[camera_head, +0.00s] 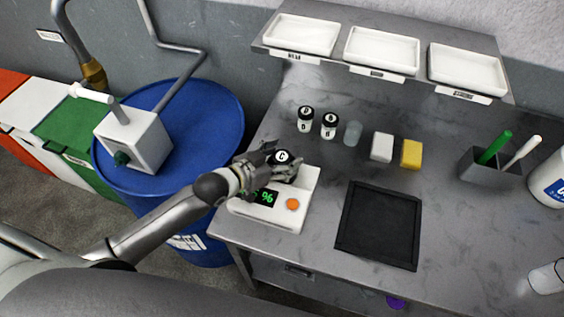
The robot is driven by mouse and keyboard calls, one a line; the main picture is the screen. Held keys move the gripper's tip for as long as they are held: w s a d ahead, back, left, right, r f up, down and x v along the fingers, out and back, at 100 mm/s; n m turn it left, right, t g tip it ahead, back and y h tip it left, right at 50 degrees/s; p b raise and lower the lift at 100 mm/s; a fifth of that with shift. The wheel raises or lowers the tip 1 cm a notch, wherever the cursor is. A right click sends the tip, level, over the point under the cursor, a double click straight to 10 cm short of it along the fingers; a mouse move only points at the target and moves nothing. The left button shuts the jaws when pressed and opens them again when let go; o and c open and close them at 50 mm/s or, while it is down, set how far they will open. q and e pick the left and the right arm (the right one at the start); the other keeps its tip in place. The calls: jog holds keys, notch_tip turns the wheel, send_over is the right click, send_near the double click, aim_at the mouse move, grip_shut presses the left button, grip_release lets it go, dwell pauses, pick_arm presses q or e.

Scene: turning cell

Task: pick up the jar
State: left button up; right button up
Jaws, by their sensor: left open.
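Two more jars with black lids stand upright further back on the bench, a left one (305,119) and a right one (329,126). My right gripper is not in view.
The grey bench (459,214) holds a clear cup (353,133), a white block (382,147), a yellow block (411,154), a black mat (379,226) and a pen holder (489,171). A shelf with white trays (383,49) overhangs the back. A blue drum (222,120) stands left.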

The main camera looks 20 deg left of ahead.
pick_arm(q)
jog(key=c, duration=1.3)
jog(key=shift+o, duration=0.2)
jog(key=shift+r, duration=0.45)
jog(key=shift+r+b, duration=0.7)
jog(key=shift+r, duration=0.15)
jog(key=s+a+r+b, duration=0.3)
jog(key=s+a+r, duration=0.6)
jog(key=s+r, duration=0.1)
jog(key=shift+s+r, duration=0.2)
jog(key=shift+s, duration=0.05)
